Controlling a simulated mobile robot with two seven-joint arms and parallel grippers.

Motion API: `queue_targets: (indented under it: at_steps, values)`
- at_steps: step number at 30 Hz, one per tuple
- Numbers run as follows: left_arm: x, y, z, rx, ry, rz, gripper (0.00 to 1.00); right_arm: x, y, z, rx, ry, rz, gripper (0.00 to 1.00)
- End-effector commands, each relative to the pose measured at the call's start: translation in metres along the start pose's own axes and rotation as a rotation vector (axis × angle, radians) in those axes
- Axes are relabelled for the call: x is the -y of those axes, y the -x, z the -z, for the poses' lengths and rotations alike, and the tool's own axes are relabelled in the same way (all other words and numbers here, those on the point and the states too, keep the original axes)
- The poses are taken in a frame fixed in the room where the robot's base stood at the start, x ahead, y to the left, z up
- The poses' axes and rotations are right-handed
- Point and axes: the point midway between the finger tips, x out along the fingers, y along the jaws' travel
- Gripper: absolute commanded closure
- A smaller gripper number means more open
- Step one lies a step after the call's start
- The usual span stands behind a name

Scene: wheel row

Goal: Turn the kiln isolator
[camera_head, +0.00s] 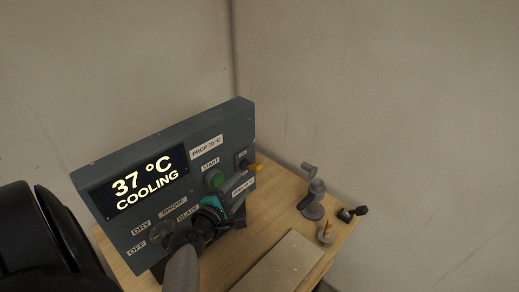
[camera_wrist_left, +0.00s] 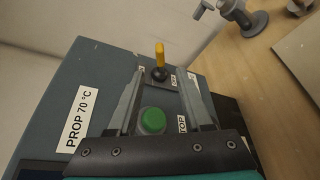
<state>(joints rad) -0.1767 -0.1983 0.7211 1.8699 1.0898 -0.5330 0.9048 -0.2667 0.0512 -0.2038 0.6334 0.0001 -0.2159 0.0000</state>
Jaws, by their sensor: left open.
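The isolator is a small lever with a yellow handle (camera_head: 252,167) and a black base, at the right end of the blue-grey kiln panel (camera_head: 125,165). In the left wrist view the yellow handle (camera_wrist_left: 160,53) points up the picture, with a small, partly hidden label beside its base. My left gripper (camera_head: 238,208) is open and empty in front of the panel, below the isolator in the head view. In the left wrist view its two fingers (camera_wrist_left: 163,76) lie either side of the green button, with the lever beyond, apparently untouched. The right gripper is not in view.
The display (camera_head: 145,182) reads 37 °C COOLING. A green START button (camera_head: 215,181) and a mode dial (camera_head: 160,233) are on the panel. A grey stand-like object (camera_head: 313,205), small items (camera_head: 325,232) and a pale board (camera_head: 283,265) are on the wooden table. Walls stand behind.

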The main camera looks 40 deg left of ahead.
Motion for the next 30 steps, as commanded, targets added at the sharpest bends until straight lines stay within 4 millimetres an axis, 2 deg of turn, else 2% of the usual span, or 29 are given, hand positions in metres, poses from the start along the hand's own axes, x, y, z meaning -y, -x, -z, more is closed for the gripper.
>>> queue_targets:
  at_steps: [2,5,7,10,15,22,30]
  values:
    - [0.000,-0.004,0.000,0.000,0.002,0.000,0.50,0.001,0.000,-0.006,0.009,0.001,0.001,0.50]
    - [0.000,-0.013,0.000,0.001,0.000,-0.002,0.50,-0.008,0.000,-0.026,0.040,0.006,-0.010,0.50]
    - [-0.001,-0.023,0.000,0.002,0.001,-0.002,0.50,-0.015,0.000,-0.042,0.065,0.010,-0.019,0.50]
    - [0.001,-0.040,0.000,0.002,0.001,-0.002,0.50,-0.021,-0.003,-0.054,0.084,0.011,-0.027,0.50]
    - [0.002,-0.069,0.001,0.001,0.000,-0.002,0.50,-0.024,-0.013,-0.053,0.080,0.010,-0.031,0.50]
    - [0.002,-0.107,0.001,0.001,0.000,-0.002,0.50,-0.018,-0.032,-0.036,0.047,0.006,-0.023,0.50]
    - [0.002,-0.141,0.001,0.000,-0.001,0.000,0.50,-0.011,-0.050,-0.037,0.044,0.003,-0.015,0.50]
